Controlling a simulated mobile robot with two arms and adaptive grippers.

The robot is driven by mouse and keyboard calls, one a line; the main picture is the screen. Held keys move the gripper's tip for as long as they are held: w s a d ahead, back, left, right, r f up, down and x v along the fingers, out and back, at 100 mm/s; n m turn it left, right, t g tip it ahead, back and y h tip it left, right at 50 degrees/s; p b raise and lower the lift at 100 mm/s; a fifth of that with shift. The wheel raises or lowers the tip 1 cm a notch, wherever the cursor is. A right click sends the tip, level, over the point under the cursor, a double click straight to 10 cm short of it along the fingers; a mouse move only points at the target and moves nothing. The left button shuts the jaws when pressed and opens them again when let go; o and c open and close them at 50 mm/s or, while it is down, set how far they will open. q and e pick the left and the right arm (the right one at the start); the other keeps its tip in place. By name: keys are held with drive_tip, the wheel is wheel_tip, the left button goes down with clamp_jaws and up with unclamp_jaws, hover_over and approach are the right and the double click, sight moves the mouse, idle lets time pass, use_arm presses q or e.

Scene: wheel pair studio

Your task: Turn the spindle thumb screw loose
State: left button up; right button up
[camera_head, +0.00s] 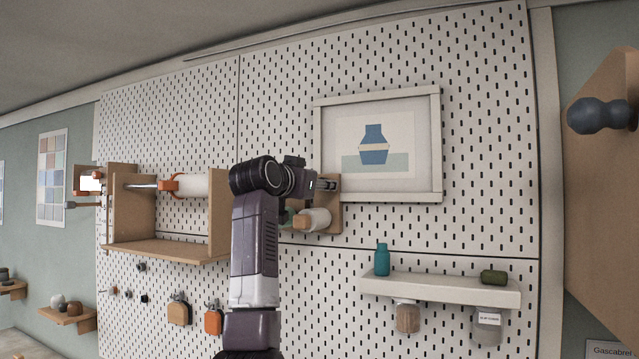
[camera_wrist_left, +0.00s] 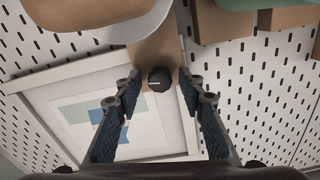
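A round black knob with a white mark, apparently the thumb screw (camera_wrist_left: 159,79), sits on a wooden plate in the left wrist view. My left gripper (camera_wrist_left: 159,76) is open, with one blue-padded finger on each side of the knob and a visible gap to both. In the head view, my left gripper (camera_head: 326,184) is at the wooden plate (camera_head: 334,212), just left of the framed picture. The knob is hidden there by the gripper. My right gripper is not in view.
A white roll with a wooden end (camera_head: 312,219) is just below the gripper. The framed vase picture (camera_head: 436,150) hangs close to the right. A wooden bracket (camera_head: 165,248) with a rod and roll is at the left. A shelf (camera_head: 440,287) with bottles is lower right.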

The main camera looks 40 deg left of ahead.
use_arm(q)
clamp_jaws()
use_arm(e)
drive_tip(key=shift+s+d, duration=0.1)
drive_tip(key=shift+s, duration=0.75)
use_arm(q)
drive_tip(key=shift+n, duration=0.3)
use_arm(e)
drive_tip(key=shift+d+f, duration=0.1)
use_arm(q)
drive_tip(key=n, duration=0.4)
drive_tip(key=shift+r+n, duration=0.1)
drive_tip(key=shift+n, duration=0.2)
drive_tip(key=n+b, duration=0.1)
drive_tip(key=n, duration=1.3)
drive_tip(key=shift+n, duration=0.3)
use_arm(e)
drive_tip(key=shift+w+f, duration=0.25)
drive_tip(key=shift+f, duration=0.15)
use_arm(q)
drive_tip(key=shift+o, duration=1)
unclamp_jaws()
